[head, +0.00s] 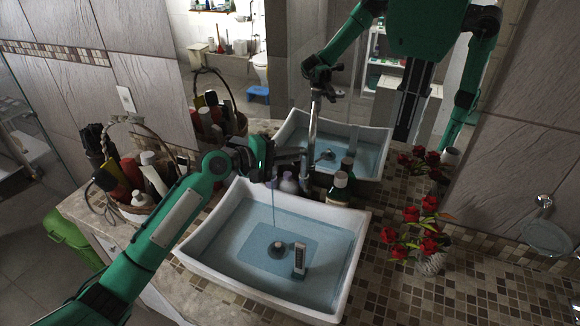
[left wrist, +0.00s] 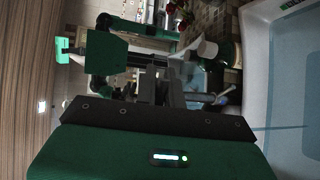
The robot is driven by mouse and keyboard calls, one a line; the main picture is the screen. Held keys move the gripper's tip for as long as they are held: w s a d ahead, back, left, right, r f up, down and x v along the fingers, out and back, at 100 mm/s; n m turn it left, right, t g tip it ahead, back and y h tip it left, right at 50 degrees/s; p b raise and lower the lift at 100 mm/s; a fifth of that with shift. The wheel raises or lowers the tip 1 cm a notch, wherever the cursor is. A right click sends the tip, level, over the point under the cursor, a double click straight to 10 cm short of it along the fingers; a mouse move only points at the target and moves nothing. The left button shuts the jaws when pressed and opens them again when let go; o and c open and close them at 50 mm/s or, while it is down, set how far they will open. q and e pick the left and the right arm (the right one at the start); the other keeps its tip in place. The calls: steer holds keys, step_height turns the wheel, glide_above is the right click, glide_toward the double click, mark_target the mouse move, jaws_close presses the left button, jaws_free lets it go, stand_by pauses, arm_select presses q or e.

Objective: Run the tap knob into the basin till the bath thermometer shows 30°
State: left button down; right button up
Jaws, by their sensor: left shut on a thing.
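The white basin (head: 205,238) holds blue-tinted water. A thin stream of water (head: 273,205) falls into it from the tap. The bath thermometer (head: 299,259), a small upright grey piece with a dark display, stands in the water beside the round drain fitting (head: 278,249); its reading is too small to make out. The chrome tap (head: 313,125) rises behind the basin. My left gripper (head: 296,162) is at the tap, shut on what seems to be the tap knob, which the fingers hide. In the left wrist view, the basin (left wrist: 256,75) is at the right. My right gripper is out of view.
Bottles (head: 340,187) stand close behind the basin, next to my left gripper. A basket of toiletries (head: 135,200) is at the left. Red flowers in a vase (head: 431,262) stand at the right. A mirror behind reflects the basin and me. The tiled counter at lower right is clear.

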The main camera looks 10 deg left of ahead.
arm_select(q)
steer(key=m+g+b, duration=0.1)
steer(key=m+g+h+b, duration=0.1)
steer(key=b, duration=0.1)
steer(key=s+g+h+b, duration=0.1)
steer(key=shift+a+f+m, duration=0.2)
steer(key=shift+f+m, duration=0.1)
steer(key=shift+m, duration=0.1)
steer(key=shift+s+a+r+m+g+h+b, duration=0.15)
steer(key=shift+s+m+g+h+b, duration=0.15)
steer(key=shift+m+g+b, duration=0.5)
steer(key=shift+s+a+r+m+g+h+b, duration=0.1)
steer(key=shift+s+m+g+h+b, duration=0.3)
steer(key=shift+g, duration=0.6)
steer(key=shift+w, duration=0.1)
steer(key=c, duration=1.5)
jaws_free()
steer(key=shift+a, duration=0.1)
